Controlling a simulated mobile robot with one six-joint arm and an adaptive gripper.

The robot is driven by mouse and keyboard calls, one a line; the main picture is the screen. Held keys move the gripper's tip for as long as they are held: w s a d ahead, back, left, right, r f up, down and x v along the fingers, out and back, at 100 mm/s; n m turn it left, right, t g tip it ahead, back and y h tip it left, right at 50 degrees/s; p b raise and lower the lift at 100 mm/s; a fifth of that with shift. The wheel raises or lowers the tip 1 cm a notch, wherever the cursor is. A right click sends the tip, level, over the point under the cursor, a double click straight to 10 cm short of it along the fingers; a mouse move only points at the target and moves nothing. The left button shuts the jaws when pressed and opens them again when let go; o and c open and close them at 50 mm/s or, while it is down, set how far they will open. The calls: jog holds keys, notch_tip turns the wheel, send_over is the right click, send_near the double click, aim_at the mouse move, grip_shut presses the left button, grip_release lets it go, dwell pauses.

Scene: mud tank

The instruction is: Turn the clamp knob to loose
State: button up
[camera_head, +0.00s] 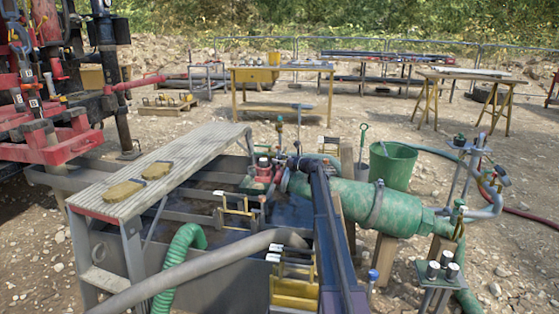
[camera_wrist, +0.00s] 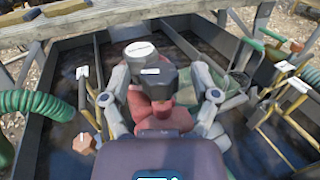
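In the wrist view a red fitting (camera_wrist: 160,115) stands between the fingers of my gripper (camera_wrist: 162,92). A black faceted knob (camera_wrist: 157,80) with a small white mark sits on top of it. A grey round piece (camera_wrist: 139,50) with a white label shows just behind. The fingers are spread on both sides of the red fitting; whether they touch it I cannot tell. No label names the clamp knob; the black one is the knob between my fingers. In the head view the red fitting (camera_head: 264,170) sits at the tank edge, left of my gripper (camera_head: 281,172).
An orange hex knob (camera_wrist: 84,143) lies lower left in the wrist view, near a green corrugated hose (camera_wrist: 40,103). Yellow-framed parts (camera_wrist: 283,95) stand at right. In the head view a grating walkway (camera_head: 165,165) is left and a green pipe (camera_head: 350,200) right.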

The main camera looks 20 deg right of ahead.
jog(key=shift+s+d, duration=0.1)
jog(key=shift+s, duration=0.1)
jog(key=v, duration=1.1)
jog(key=shift+s+d, duration=0.2)
jog(key=shift+s, duration=0.1)
dwell(0.3)
jog(key=shift+w+a+m+h, duration=0.3)
jog(key=shift+w+a+h, duration=0.1)
jog(key=shift+w, duration=0.05)
jog(key=w+a+m+t+h, duration=0.3)
jog(key=w+a+m+h, duration=0.3)
jog(key=h, duration=0.4)
jog(key=s+a+m+g+h, duration=0.4)
jog(key=s+a+m+h, duration=0.2)
jog(key=h, duration=0.5)
jog(key=a+m, duration=0.2)
jog(key=a, duration=0.1)
jog(key=shift+s+a+r+m+g, duration=0.2)
jog(key=shift+s+a+m+g, duration=0.1)
jog(key=shift+m+g, duration=0.1)
jog(key=shift+w, duration=0.1)
jog(key=x, duration=1.3)
jog(key=shift+w+d+r, duration=0.2)
jog(key=shift+d, duration=0.15)
